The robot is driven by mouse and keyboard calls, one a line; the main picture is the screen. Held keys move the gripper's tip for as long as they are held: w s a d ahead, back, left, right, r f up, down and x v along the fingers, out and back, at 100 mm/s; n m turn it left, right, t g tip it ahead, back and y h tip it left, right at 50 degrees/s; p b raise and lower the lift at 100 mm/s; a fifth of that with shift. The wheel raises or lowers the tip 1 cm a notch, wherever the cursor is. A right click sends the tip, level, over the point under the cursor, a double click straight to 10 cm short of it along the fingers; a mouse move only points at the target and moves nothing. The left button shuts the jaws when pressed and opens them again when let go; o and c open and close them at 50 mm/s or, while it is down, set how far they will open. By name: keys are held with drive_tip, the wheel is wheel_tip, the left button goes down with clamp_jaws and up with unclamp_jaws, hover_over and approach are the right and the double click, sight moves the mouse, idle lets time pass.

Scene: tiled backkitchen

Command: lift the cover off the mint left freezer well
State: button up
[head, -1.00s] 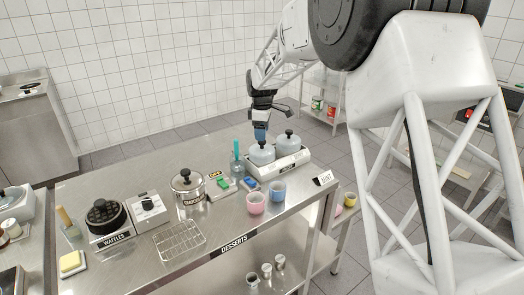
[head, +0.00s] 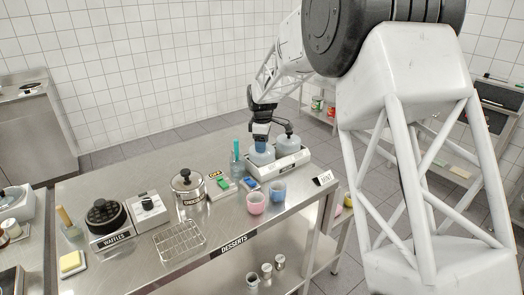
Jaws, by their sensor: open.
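The freezer (head: 279,170) is a white box with two wells side by side at the right end of the steel counter. A grey cover (head: 261,157) sits on its left well, and another grey cover with a dark knob (head: 289,143) sits on its right well. My gripper (head: 262,140) is open, pointing down right over the left cover. Its fingers hide that cover's knob, and I cannot tell whether they touch it.
Pink (head: 256,203) and blue (head: 278,191) cups stand in front of the freezer. A bottle with a teal handle (head: 236,158) and green and blue items lie to its left. A chocolate pot (head: 187,187), waffle iron (head: 106,214) and wire rack (head: 179,240) stand further left.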

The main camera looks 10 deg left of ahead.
drive_tip(key=c, duration=1)
drive_tip(key=shift+r, duration=0.15)
drive_tip(key=shift+r, duration=1.5)
drive_tip(key=shift+s+d+r, duration=0.1)
drive_tip(key=shift+s+r, duration=0.05)
drive_tip(key=shift+s, duration=0.1)
drive_tip(key=s+d, duration=0.2)
drive_tip(key=s, duration=0.5)
drive_tip(key=s+d+r, duration=0.1)
drive_tip(key=s+d, duration=0.2)
drive_tip(key=s, duration=0.4)
drive_tip(key=shift+s+d+r, duration=0.2)
drive_tip(key=shift+d, duration=0.1)
